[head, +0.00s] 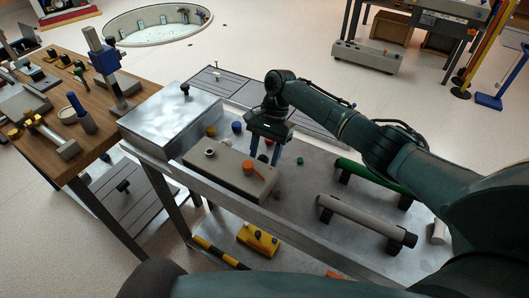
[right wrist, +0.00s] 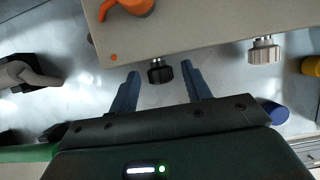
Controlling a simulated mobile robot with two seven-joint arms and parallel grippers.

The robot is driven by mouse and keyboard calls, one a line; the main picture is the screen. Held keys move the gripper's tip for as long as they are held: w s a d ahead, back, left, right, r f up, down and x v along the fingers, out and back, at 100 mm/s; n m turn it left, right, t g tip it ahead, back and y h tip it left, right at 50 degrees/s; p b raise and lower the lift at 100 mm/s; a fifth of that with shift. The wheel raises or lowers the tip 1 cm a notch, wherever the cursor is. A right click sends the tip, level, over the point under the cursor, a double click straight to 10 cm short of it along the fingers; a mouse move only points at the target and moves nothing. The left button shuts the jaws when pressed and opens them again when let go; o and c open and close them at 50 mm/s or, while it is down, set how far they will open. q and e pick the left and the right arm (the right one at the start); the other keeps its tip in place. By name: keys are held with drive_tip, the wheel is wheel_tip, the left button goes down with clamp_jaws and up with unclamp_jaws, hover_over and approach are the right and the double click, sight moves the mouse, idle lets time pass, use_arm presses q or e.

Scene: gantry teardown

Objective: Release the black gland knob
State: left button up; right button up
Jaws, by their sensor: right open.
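The black gland knob (right wrist: 160,71) is a small ribbed knob on the side of a beige-grey box (right wrist: 205,28) in the right wrist view. My right gripper (right wrist: 161,72) is open, with one blue finger on each side of the knob and gaps visible between. The fingers do not appear to touch it. In the head view my right gripper (head: 267,155) points down at the far side of the box (head: 225,172), and the knob is hidden there. My left gripper is not in view.
An orange handle (head: 251,167) stands on the box top. A silver ribbed knob (right wrist: 263,50) sits on the same side as the black one. A grey cylinder (head: 365,220) and a green cylinder (head: 375,175) lie to the right. A metal case (head: 175,115) stands at left.

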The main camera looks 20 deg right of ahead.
drive_tip(key=c, duration=1)
drive_tip(key=shift+s+r+p, duration=0.1)
drive_tip(key=shift+r+p, duration=0.1)
drive_tip(key=shift+p, duration=0.6)
drive_tip(key=shift+d+t+p, duration=0.1)
drive_tip(key=shift+t+p, duration=0.3)
drive_tip(key=shift+p, duration=0.1)
drive_tip(key=shift+s+r+t+y+p, duration=0.15)
drive_tip(key=shift+t+y+p, duration=0.35)
drive_tip(key=shift+p, duration=0.75)
drive_tip(key=shift+s+d+f+n+t+y+p, duration=0.1)
drive_tip(key=shift+f+n+t+y+p, duration=0.1)
drive_tip(key=shift+n+t+y+p, duration=0.35)
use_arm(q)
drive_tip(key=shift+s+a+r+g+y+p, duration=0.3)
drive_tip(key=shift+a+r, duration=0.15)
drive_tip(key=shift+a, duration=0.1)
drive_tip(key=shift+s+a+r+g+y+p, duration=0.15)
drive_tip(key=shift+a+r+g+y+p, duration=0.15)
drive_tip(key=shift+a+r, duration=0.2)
use_arm(e)
drive_tip(key=shift+s+d+f+t+y, duration=0.1)
drive_tip(key=shift+f+t+y, duration=0.05)
drive_tip(key=shift+t+y, duration=0.4)
drive_tip(key=shift+d+f+t+y, duration=0.1)
drive_tip(key=shift+f+t+y, duration=0.05)
drive_tip(key=shift+t+y, duration=0.3)
